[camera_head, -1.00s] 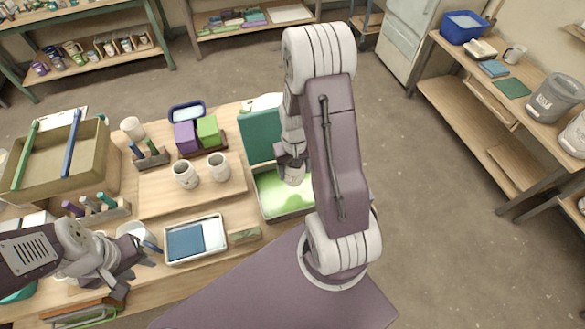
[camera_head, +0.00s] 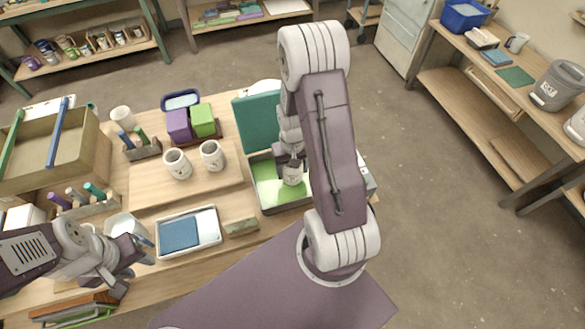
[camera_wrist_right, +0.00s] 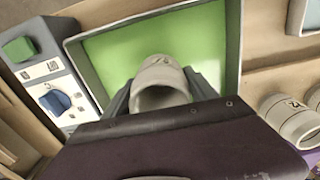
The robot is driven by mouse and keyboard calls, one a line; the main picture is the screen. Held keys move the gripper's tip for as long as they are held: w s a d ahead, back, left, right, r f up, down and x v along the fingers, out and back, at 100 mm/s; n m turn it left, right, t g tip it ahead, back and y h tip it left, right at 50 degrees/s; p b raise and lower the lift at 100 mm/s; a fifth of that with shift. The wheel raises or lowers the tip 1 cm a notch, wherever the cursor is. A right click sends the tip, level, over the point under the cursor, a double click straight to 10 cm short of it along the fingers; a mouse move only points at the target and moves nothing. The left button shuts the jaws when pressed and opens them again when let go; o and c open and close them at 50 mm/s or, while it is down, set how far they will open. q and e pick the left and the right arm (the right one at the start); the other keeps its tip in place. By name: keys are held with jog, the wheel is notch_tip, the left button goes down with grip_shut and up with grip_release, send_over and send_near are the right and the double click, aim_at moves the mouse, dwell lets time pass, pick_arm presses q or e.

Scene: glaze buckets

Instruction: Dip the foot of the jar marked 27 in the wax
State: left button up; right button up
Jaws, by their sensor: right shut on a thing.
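My right gripper (camera_head: 291,160) is shut on a pale jar (camera_head: 293,174). The jar is over the pan (camera_head: 287,209) of green wax (camera_head: 265,170). The right wrist view shows the jar (camera_wrist_right: 160,76) with its open mouth towards the camera and dark marks on its side, which I cannot read surely. Green wax (camera_wrist_right: 115,55) lies beyond it. The jar's foot is hidden, so I cannot tell whether it touches the wax. Two other pale jars (camera_head: 178,164) (camera_head: 212,155) stand on a wooden board. My left gripper (camera_head: 138,258) is open and empty at the table's front left.
A teal panel (camera_head: 257,122) stands behind the pan. A tray with a blue pad (camera_head: 214,241) and a greenish block (camera_head: 241,227) lie to its left. A control box with a blue knob (camera_wrist_right: 56,101) adjoins the pan. Purple and green blocks (camera_head: 203,121) stand behind the jars.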

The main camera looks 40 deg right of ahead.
jog(key=shift+f+b, duration=0.75)
jog(key=shift+f, duration=0.35)
dwell(0.7)
jog(key=shift+r+p, duration=1.05)
jog(key=shift+r, duration=0.1)
dwell(0.8)
notch_tip(320, 180, up, 8)
jog(key=p, duration=0.7)
jog(key=shift+f, duration=0.25)
